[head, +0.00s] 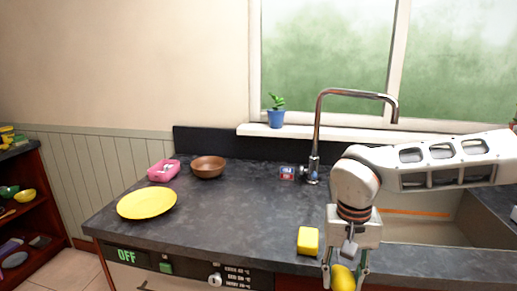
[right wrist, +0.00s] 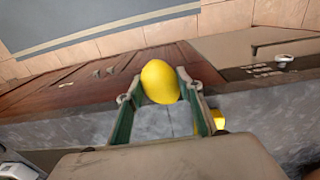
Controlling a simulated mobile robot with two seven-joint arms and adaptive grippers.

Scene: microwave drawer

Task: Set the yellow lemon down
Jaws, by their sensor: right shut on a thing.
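The yellow lemon (head: 343,279) is at the bottom of the head view, low in front of the counter's front edge. My right gripper (head: 345,272) points down and is shut on it. In the right wrist view the lemon (right wrist: 160,82) sits between the two green-sided fingers (right wrist: 160,90), with the counter's dark wooden front behind it. My left gripper is in neither view.
A yellow block (head: 308,240) sits on the dark counter (head: 240,215) left of my right gripper. A yellow plate (head: 147,204), pink container (head: 163,171) and brown bowl (head: 208,166) stand farther left. The sink (head: 425,232) and tap (head: 317,130) are behind. The counter's middle is clear.

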